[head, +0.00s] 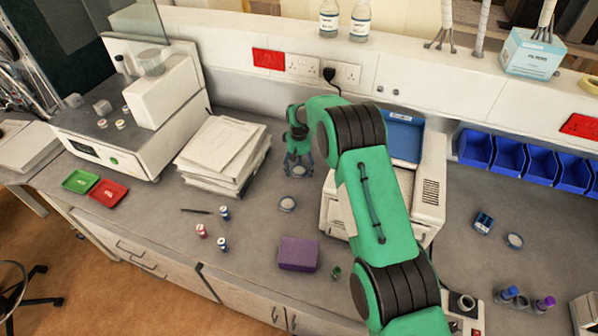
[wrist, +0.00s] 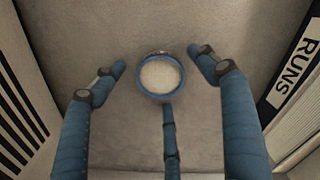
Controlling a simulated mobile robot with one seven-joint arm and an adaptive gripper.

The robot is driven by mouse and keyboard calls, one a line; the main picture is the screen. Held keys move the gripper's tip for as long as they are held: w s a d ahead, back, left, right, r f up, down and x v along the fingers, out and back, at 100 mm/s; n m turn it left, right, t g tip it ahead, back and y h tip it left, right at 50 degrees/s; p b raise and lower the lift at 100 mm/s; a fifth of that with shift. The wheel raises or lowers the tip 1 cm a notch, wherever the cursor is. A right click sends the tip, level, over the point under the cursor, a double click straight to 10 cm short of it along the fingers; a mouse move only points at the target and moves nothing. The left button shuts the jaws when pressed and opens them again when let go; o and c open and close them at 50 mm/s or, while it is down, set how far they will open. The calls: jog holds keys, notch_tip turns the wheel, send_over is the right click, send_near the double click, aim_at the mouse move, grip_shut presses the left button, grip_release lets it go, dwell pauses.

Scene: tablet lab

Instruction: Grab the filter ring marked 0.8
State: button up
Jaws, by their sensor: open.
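My gripper (head: 297,158) points down over the bench between the paper stack and the white machine. Its fingers also show in the wrist view (wrist: 158,60), spread open with nothing held. A round ring with a blue rim and pale centre (wrist: 161,92) lies on the bench between the fingertips, apart from them. In the head view this ring (head: 298,171) sits just under my gripper. A second ring (head: 287,204) lies nearer the bench front, and a third ring (head: 515,240) lies far right. No 0.8 marking is legible on any ring.
The paper stack (head: 217,150) stands close left of my gripper, the white machine (head: 430,185) close right. A purple box (head: 298,253), small bottles (head: 222,243) and a pen (head: 195,211) lie nearer the front. Blue bins (head: 508,160) line the back right.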

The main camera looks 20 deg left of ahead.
aim_at(299, 171)
jog(key=shift+c, duration=0.3)
jog(key=c, duration=0.9)
jog(key=shift+r, duration=0.1)
jog(key=shift+r, duration=1.75)
jog(key=s+d, duration=0.3)
jog(key=s, duration=0.1)
jog(key=s+d+r+b, duration=0.1)
jog(key=s+d, duration=0.1)
jog(key=s, duration=0.3)
jog(key=s+d, duration=0.3)
jog(key=s, duration=0.1)
jog(key=shift+s+d+r, duration=0.15)
jog(key=shift+s+d, duration=0.1)
jog(key=shift+d, duration=0.05)
